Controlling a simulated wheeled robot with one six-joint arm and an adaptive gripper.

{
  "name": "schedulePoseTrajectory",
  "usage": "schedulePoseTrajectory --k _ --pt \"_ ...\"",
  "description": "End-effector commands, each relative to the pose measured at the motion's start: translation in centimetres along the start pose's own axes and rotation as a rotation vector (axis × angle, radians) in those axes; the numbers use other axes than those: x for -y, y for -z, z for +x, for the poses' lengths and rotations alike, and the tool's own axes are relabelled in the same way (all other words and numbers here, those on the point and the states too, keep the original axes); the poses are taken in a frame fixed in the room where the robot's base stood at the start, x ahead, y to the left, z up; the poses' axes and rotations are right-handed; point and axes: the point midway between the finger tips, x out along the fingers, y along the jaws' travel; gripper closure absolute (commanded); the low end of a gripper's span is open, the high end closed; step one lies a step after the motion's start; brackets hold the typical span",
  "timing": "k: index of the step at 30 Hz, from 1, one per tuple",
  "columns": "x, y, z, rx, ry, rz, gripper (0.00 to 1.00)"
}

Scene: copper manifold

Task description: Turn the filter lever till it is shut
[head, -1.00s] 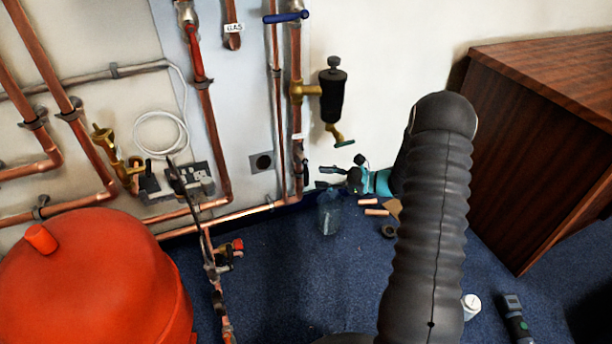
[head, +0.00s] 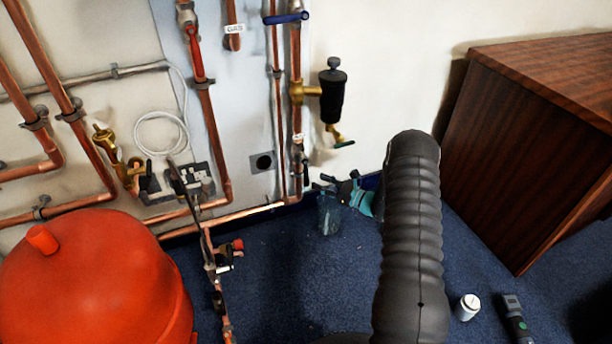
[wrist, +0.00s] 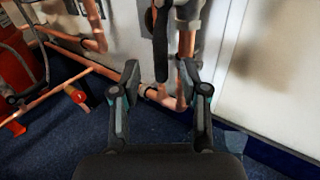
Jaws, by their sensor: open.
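A dark lever (wrist: 160,45) hangs down alongside a copper pipe in the wrist view, roughly in line with it. In the head view a dark handle (head: 304,164) sits low on the right-hand pipe, below the black filter body (head: 333,95); it appears to be the same lever. My gripper (wrist: 160,68) is open and empty, with one finger on each side of the lever's lower end in the picture. Whether they touch cannot be told. In the head view my gripper (head: 335,183) is near the wall's foot, partly hidden by my arm.
A blue handle (head: 287,17) sits higher on the pipework. A green-tipped brass tap (head: 343,142) hangs under the filter. A red tank (head: 90,285) stands at left, a wooden cabinet (head: 530,140) at right. A white jar (head: 467,307) and a dark tool (head: 516,318) lie on blue carpet.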

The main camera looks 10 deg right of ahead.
Motion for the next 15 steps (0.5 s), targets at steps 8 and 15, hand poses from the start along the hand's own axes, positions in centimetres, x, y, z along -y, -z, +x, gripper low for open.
schedulePoseTrajectory --k 8,15 --pt "-0.1 0.0 4.7 0.000 -0.002 -0.001 0.56" --pt "0.0 0.0 6.5 0.000 -0.001 -0.001 0.56"
